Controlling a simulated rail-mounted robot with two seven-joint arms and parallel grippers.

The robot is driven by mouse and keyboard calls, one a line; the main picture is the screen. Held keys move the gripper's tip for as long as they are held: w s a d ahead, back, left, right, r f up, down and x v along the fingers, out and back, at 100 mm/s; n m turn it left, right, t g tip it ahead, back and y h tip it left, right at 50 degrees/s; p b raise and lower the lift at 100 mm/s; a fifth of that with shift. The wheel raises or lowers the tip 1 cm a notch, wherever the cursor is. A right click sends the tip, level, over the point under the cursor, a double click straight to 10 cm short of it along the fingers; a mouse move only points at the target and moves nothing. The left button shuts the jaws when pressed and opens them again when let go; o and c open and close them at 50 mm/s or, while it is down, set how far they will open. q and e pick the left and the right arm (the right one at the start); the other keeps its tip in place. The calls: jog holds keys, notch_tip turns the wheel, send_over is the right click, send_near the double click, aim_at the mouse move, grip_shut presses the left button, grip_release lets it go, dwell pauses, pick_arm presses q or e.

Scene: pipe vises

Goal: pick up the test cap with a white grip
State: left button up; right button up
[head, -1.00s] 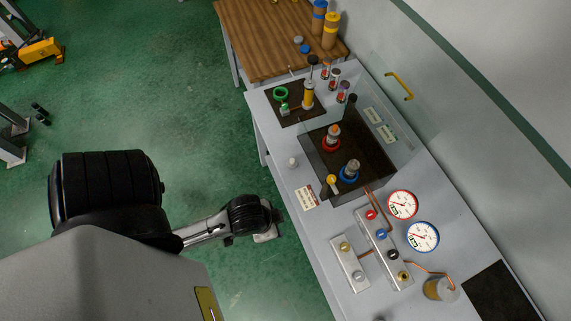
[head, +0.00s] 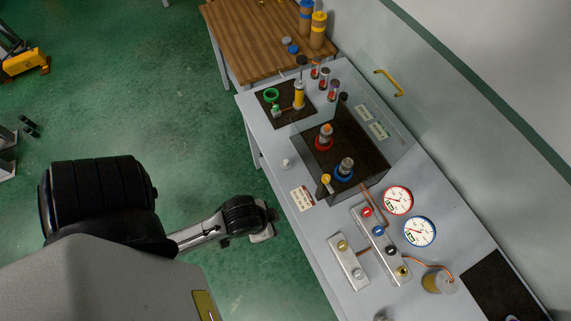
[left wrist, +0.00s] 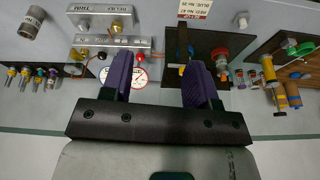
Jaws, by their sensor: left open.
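A small white piece (head: 286,163), which looks like the test cap with a white grip, stands on the grey bench top left of the dark vise tray. A white piece also shows near the top of the left wrist view (left wrist: 242,20), right of the fingers. My left gripper (head: 264,236) is beside the bench's left edge, apart from the white piece. In the left wrist view its two purple fingers (left wrist: 159,80) are spread with nothing between them. My right gripper is not in view.
The dark tray (head: 372,176) holds a red-ringed vise (head: 325,138) and a blue-ringed vise (head: 345,169). A valve block (head: 348,262), red gauge (head: 398,200) and blue gauge (head: 419,231) stand nearer. A label card (head: 302,198) lies near the white piece. Open floor borders the bench.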

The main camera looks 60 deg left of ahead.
pick_arm(q)
jog(key=o, duration=0.5)
